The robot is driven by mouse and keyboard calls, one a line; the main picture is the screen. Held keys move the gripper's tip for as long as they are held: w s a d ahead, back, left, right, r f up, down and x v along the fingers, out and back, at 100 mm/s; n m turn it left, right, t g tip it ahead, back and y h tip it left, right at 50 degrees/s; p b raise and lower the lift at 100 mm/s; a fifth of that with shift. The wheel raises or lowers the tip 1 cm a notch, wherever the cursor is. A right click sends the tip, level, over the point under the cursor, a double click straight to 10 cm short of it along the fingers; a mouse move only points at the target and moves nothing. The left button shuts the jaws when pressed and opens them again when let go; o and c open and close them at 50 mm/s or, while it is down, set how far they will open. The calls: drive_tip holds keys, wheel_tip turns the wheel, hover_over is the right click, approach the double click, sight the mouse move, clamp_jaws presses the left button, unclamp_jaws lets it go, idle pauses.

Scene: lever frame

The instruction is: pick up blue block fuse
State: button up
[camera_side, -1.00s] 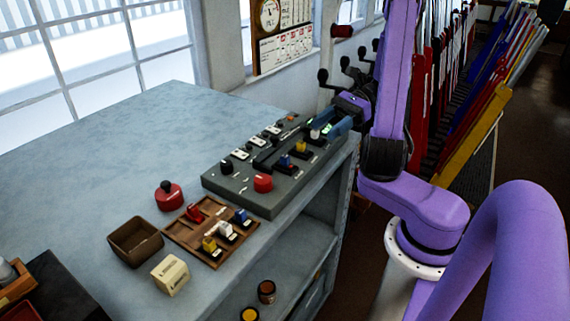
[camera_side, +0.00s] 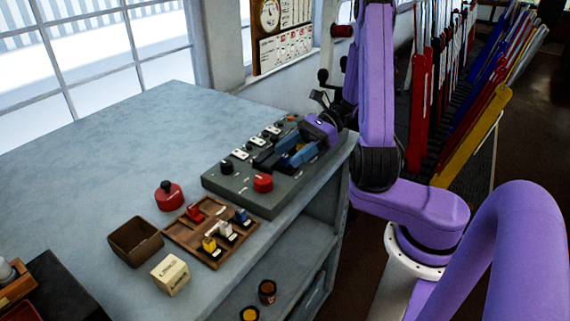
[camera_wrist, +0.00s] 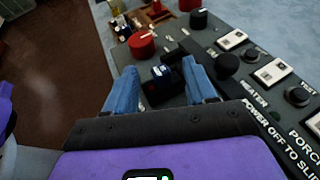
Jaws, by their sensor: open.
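Another blue fuse (camera_side: 241,215) stands in the wooden tray (camera_side: 183,238), beside white, yellow and red ones.
A red knob (camera_side: 263,183) and a black knob (camera_side: 226,167) stand up from the panel. The bench's far left is clear.

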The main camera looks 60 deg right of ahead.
clamp_jaws()
drive_tip(key=shift+r, duration=0.1)
idle(0.3)
wheel_tip(320, 180, up, 10)
idle(0.7)
